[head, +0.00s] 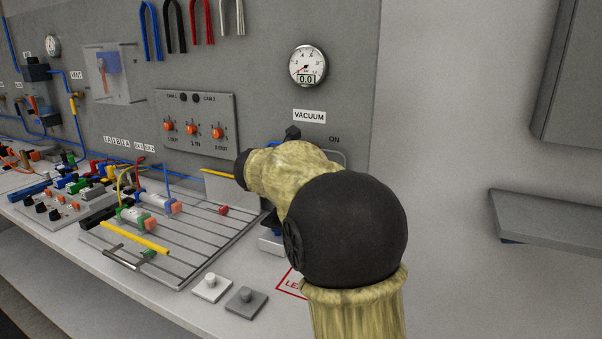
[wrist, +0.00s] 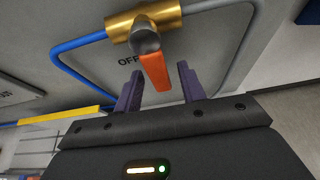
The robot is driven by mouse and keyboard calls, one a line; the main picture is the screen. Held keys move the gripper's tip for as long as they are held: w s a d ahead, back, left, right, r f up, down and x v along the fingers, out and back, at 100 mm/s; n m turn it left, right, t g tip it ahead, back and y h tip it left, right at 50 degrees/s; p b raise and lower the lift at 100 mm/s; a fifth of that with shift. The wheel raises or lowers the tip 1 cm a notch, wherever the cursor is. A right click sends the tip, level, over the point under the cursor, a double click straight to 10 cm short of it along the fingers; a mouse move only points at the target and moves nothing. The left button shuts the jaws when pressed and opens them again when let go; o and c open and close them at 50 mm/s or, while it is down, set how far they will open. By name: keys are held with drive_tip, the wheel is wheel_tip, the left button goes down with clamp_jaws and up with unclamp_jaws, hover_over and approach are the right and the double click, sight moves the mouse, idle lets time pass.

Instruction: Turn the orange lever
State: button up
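The orange lever (wrist: 155,73) shows in the wrist view, hanging from a dark round hub on a brass valve (wrist: 160,18). A blue tube enters the valve from the left and a grey tube leaves to the right. My gripper (wrist: 158,82) is open, with one dark purple finger on each side of the lever. The lever's free end lies between the fingers with gaps on both sides. The word "OFF" is partly visible on the panel beside the lever. In the head view my arm hides the lever, the valve and my gripper.
The grey wall panel (head: 270,100) carries a vacuum gauge (head: 308,66) and a switch plate (head: 196,124). On the bench, a slotted plate (head: 185,270) holds cylinders, left of my arm. A grey shelf (head: 550,220) is at the right.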

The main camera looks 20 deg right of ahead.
drive_tip(key=p+v, duration=0.1)
drive_tip(key=v, duration=1.5)
drive_tip(key=shift+s+a, duration=0.25)
drive_tip(key=shift+a, duration=0.05)
drive_tip(key=shift+r, duration=0.1)
